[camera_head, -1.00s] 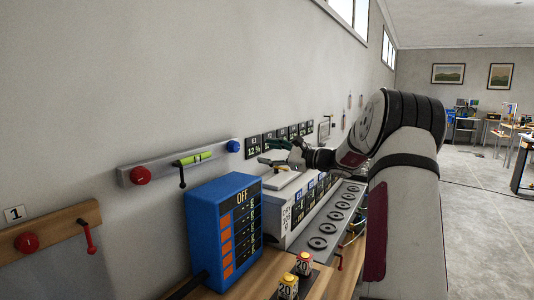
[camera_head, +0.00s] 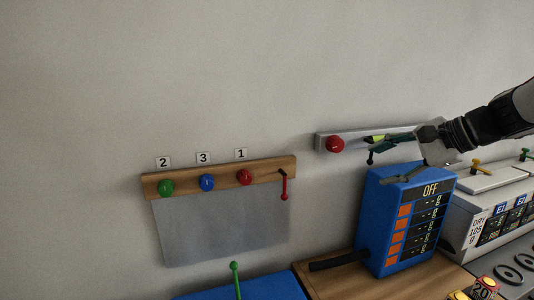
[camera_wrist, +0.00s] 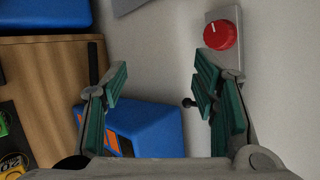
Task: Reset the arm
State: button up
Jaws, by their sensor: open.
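My gripper (camera_head: 392,158) is at the right in the head view, beside the top of the blue box and in front of the grey wall rail (camera_head: 324,142). Its two green-padded fingers are spread wide and nothing is between them in the wrist view (camera_wrist: 162,82). The arm reaches in from the right edge. The gripper hides part of the rail and its right end; a yellow-green piece shows beside the fingers.
A blue box (camera_head: 376,220) reading OFF stands close under my gripper. A red knob (camera_head: 335,144) sits on the rail, near one finger in the wrist view (camera_wrist: 220,35). A wooden rail (camera_head: 224,177) with coloured knobs is at left. A white machine (camera_head: 462,212) stands right.

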jog(key=s+a+n+g+h, duration=0.2)
jog(key=s+a+n, duration=0.2)
jog(key=s+a, duration=0.35)
jog(key=s+f+n+h, duration=0.2)
jog(key=s+n, duration=0.1)
jog(key=s, duration=0.5)
jog(key=s+f+n+g+h+p, duration=0.1)
jog(key=s+f+n, duration=0.1)
jog(key=s, duration=0.6)
jog(key=s+f+n+h, duration=0.2)
jog(key=s+n, duration=0.3)
jog(key=s, duration=0.3)
jog(key=shift+g+h, duration=0.3)
